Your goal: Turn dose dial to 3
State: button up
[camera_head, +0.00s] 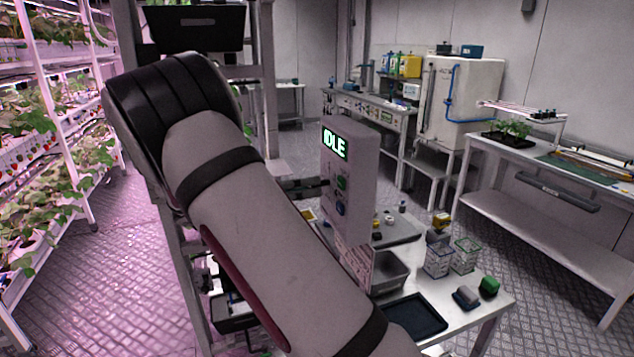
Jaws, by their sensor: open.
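A grey control box (357,180) stands on the bench in the middle, with a lit green display reading "IDLE" (335,144). On its front face, seen at a steep angle, are a small green control (341,183) and a blue one (340,208) below it. I cannot tell which is the dose dial, nor read any number. My gripper (318,187) shows only as dark finger parts coming out from behind my arm, level with the green control. It is open. Whether it touches the box face is not clear. My arm hides the rest of it.
The bench holds a grey bin (390,272), a dark tray (417,316), wire baskets (437,259) and small green and grey blocks. Plant racks (45,130) line the left. A white tank (470,100) and a side table (560,215) stand right.

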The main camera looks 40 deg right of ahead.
jog(key=shift+x, duration=1.25)
grip_shut()
